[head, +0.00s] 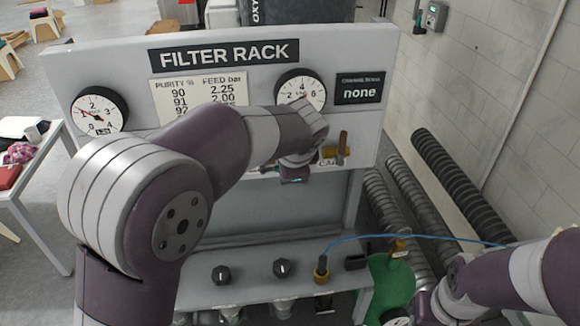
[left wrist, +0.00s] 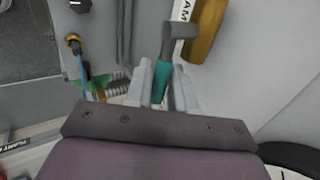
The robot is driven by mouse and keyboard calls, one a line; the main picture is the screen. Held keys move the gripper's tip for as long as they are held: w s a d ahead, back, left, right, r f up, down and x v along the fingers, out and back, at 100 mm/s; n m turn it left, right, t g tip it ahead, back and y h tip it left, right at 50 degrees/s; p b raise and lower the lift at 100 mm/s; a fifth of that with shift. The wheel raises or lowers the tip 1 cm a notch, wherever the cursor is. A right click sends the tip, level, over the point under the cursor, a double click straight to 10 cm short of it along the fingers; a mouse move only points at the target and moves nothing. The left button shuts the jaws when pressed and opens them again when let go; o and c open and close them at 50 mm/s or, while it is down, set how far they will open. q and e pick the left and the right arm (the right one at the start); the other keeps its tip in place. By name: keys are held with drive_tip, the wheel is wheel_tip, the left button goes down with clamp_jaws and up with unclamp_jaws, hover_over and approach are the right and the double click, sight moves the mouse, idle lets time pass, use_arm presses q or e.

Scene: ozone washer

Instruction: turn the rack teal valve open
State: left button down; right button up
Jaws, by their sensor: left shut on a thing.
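The teal valve handle (left wrist: 161,84) hangs from a grey stem in the left wrist view. My left gripper (left wrist: 162,92) is shut on it, with one finger on each side. In the head view my left gripper (head: 294,174) is at the lower front of the filter rack panel (head: 376,70), and my wrist hides most of the valve. A brass fitting with a brown handle (head: 342,143) sits just to its right. My right gripper (head: 425,308) is low at the right edge of the rack's base, and its fingers cannot be made out.
Two gauges, left (head: 99,110) and right (head: 300,92), sit on the panel, with a black "none" display (head: 360,89). A ledge below carries dark knobs (head: 221,275). A blue hose (head: 420,236) arches over a green cylinder (head: 391,284). Ribbed pipes (head: 455,180) lie at right.

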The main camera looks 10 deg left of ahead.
use_arm(q)
drive_tip(key=c, duration=1.1)
unclamp_jaws()
drive_tip(key=shift+f, duration=0.1)
drive_tip(key=shift+d, duration=0.1)
drive_tip(key=p+v, duration=0.4)
drive_tip(key=v, duration=0.8)
drive_tip(key=shift+r, duration=0.35)
